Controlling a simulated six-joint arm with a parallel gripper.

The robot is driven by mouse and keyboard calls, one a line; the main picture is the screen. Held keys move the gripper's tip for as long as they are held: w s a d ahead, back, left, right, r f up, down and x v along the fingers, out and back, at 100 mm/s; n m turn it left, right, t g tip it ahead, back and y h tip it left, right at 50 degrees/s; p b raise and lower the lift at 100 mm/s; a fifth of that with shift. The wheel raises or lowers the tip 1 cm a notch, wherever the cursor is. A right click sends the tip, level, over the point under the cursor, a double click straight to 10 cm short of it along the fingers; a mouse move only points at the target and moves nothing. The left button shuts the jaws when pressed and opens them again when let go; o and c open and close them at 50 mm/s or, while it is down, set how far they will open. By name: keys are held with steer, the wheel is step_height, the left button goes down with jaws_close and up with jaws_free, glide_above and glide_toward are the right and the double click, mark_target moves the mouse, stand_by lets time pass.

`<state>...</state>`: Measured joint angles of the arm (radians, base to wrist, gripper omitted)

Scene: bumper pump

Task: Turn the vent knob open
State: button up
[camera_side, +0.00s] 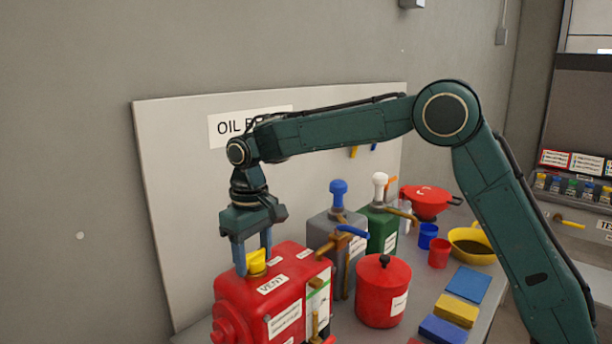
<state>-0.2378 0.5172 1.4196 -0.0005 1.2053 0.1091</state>
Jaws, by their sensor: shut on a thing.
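The vent knob (257,262) is yellow and sits on top of a red can (232,296), behind a white label reading VENT (273,284). My gripper (254,262) points straight down over the can's top, with its two blue fingers on either side of the knob, shut on it. The fingers hide part of the knob's sides. I cannot tell from this view how far the knob is turned.
A grey pump can (323,230) with a blue top and a green pump can (383,232) with a white top stand behind. A red lidded pot (383,292) is to the right. Cups, a yellow bowl (472,246) and folded cloths (456,309) crowd the bench's right side.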

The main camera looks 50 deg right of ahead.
mark_target(254, 253)
steer(key=n, duration=0.8)
steer(key=shift+n, duration=0.4)
steer(key=o, duration=1)
steer(key=shift+r, duration=0.1)
step_height(254, 253, up, 14)
steer(key=shift+f, duration=0.15)
stand_by(0.4)
